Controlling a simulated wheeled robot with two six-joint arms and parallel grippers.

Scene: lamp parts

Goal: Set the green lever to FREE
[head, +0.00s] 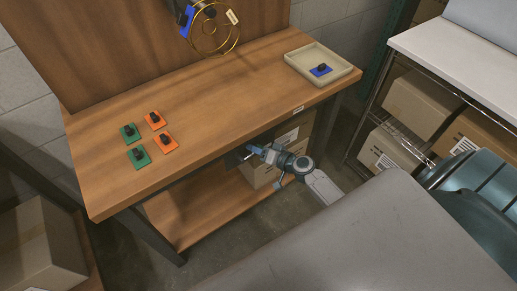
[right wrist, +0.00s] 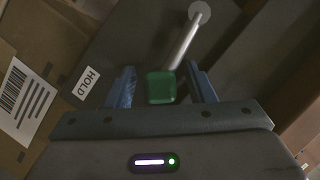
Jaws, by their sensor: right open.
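The green lever shows in the right wrist view: a square green knob (right wrist: 161,87) on a pale metal rod (right wrist: 184,42) that runs up to a round pivot (right wrist: 200,12) on a dark panel. A white HOLD label (right wrist: 87,83) is on the panel left of the knob. No FREE label shows. My right gripper (head: 254,151) is below the table's front edge in the head view. In the right wrist view its two blue fingers are open, one each side of the knob, with gaps visible. My left gripper is not in view.
The wooden table (head: 215,110) carries orange and green pads with dark knobs at left. A beige tray (head: 345,80) at right holds a blue pad with a dark knob. A gold ring (head: 214,36) hangs at the back. Cardboard boxes (head: 262,172) stand under the table.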

